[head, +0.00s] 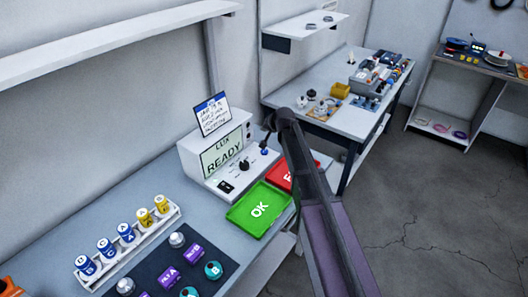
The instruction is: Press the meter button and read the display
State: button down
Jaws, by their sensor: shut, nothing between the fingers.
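The meter (184,158) is a white box on the left bench. Its display (222,154) reads "LUX" above "READY". My gripper (267,141) is small and dark in the head view, at the meter's right side, pointing down. Its fingers look closed and empty, just above the blue button in the picture. I cannot tell whether they touch it.
A green OK tray (257,210) and a red tray (280,177), partly behind my arm, lie before the meter. A rack (172,218) of labelled vials and a dark mat (215,254) with several parts are at left.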

aim_at(265, 152)
jog(key=shift+f, duration=0.2)
notch_tip(265, 152, down, 8)
jog(key=b, duration=0.8)
jog(key=shift+f+b, duration=0.2)
jog(key=shift+b, duration=0.1)
jog(key=shift+f, duration=0.1)
dwell(1.1)
jog(key=shift+f+b, duration=0.3)
jog(key=shift+b, duration=0.1)
jog(key=shift+f+b, duration=0.45)
jog(key=shift+b, duration=0.05)
dwell(1.0)
jog(key=shift+r, duration=0.1)
jog(key=shift+r+p, duration=0.8)
jog(key=shift+p, duration=0.1)
jog(key=shift+r, duration=0.1)
jog(key=shift+r+p, duration=2.4)
jog(key=shift+p, duration=0.15)
